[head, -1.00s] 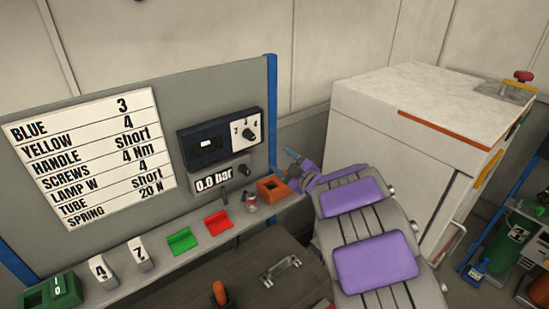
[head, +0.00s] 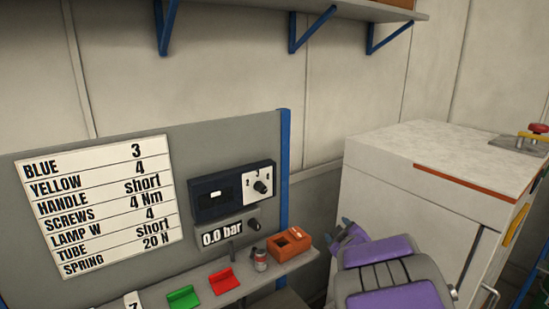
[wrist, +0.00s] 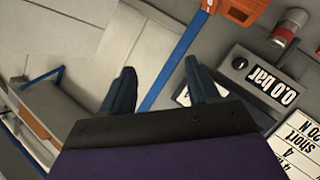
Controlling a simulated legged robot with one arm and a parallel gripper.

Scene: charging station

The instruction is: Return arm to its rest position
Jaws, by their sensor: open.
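My arm with purple pads reaches in from the bottom right of the head view. My gripper (head: 347,232) is at its far end, just right of the orange box (head: 289,243) on the shelf and in front of the white cabinet. In the wrist view my gripper's two dark fingers (wrist: 158,88) stand apart with nothing between them. The blue post (wrist: 178,55) shows behind the fingers.
A panel holds a sign (head: 98,205), a dark blue device (head: 217,196) and a 0.0 bar display (head: 222,236). The shelf (head: 245,287) bears a small can (head: 260,260), a red holder (head: 223,281) and a green holder (head: 183,298). A white cabinet (head: 410,195) stands right.

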